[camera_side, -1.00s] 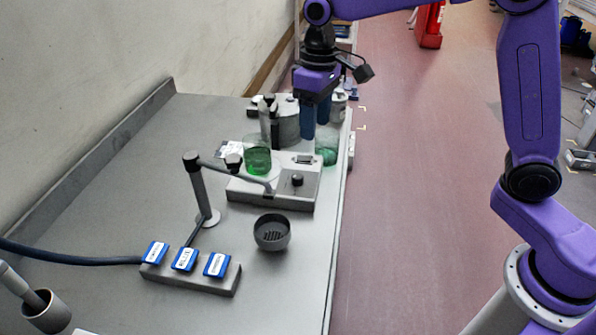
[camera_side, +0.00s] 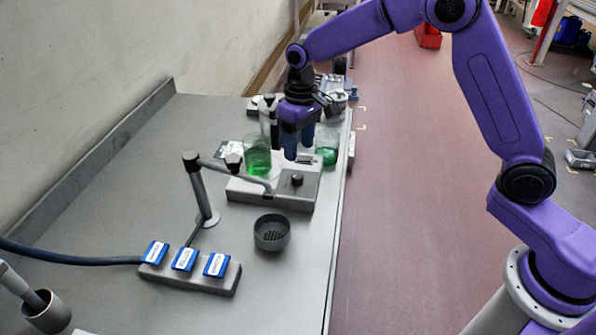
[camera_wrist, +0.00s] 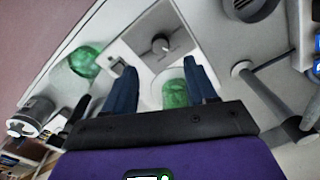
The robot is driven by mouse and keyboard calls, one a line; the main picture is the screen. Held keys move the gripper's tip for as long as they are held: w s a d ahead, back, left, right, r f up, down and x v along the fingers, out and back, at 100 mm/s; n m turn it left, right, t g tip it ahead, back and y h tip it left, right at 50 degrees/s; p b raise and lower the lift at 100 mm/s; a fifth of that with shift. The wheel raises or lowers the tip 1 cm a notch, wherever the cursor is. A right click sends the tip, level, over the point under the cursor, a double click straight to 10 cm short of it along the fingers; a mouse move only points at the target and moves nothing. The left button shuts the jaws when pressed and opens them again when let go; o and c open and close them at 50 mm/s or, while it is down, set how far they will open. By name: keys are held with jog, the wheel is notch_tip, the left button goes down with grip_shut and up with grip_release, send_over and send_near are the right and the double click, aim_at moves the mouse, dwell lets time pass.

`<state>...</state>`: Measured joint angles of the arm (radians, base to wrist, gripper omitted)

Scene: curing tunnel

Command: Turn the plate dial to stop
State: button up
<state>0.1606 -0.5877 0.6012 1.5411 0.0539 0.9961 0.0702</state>
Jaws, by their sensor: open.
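The plate dial is a small dark knob (camera_side: 297,179) on the front right of the pale hot plate (camera_side: 245,192). In the wrist view the knob (camera_wrist: 160,44) stands on a grey panel, beyond my fingertips and roughly between them. My gripper (camera_side: 298,152) is open and empty, pointing down just behind the knob and above the plate's back part. Its two blue fingers (camera_wrist: 163,82) are apart in the wrist view and do not touch the knob. My gripper hides part of the plate's display area in the side view.
A stand with a grey arm (camera_side: 203,190) reaches over the plate's left.

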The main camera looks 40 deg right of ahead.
aim_at(298, 176)
jog(key=f, duration=0.8)
jog(key=shift+a+f, duration=0.2)
jog(key=shift+c, duration=0.3)
grip_shut()
